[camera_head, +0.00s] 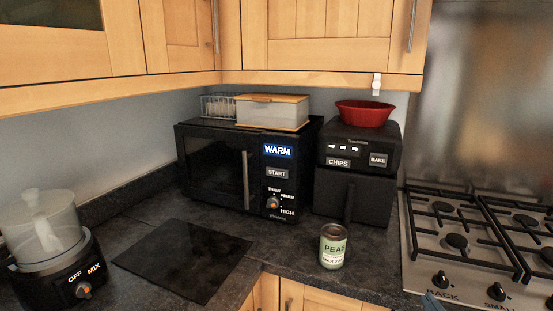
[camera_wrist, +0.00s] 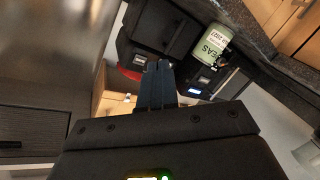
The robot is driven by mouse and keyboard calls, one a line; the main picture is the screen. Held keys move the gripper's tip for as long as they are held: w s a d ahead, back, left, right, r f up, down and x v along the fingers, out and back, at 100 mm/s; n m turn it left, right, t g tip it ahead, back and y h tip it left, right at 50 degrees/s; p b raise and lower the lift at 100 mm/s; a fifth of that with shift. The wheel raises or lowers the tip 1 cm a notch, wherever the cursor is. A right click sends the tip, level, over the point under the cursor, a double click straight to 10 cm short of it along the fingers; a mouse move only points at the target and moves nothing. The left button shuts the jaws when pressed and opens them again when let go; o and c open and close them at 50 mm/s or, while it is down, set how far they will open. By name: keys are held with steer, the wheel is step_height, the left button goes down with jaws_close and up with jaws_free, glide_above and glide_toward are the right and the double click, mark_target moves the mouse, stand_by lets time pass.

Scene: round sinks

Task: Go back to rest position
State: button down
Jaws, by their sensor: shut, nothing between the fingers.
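My gripper (camera_wrist: 158,68) shows in the wrist view with its two dark blue fingers together. It is shut and nothing is between the fingers. In the head view only a small bluish tip (camera_head: 431,302) shows at the bottom edge, right of the peas can and in front of the hob; most of the arm is out of view. The green peas can (camera_head: 333,246) stands upright on the counter, apart from that tip. The can also shows tilted in the wrist view (camera_wrist: 213,44), beyond the fingers.
A black air fryer (camera_head: 352,196) with a red bowl (camera_head: 365,114) on top stands behind the can. A microwave (camera_head: 213,165) carries a box (camera_head: 271,113) and a wire basket (camera_head: 218,105). A gas hob (camera_head: 470,260) is at right, a mixer (camera_head: 50,265) at left. Wooden cupboards (camera_head: 330,50) hang above.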

steer(key=s+a+f+m, duration=0.25)
steer(key=s+f, duration=0.25)
steer(key=s, duration=0.6)
steer(key=s+a+r+m, duration=0.1)
steer(key=s+r+m, duration=0.1)
steer(key=s, duration=1.1)
steer(key=s+a+r+m+g+y, duration=0.1)
steer(key=s+a+r+m, duration=0.1)
steer(key=s, duration=1.2)
steer(key=shift+s+a+r+g+b, duration=0.15)
steer(key=shift+a+r+g+b, duration=0.05)
steer(key=shift+r+g+b, duration=0.15)
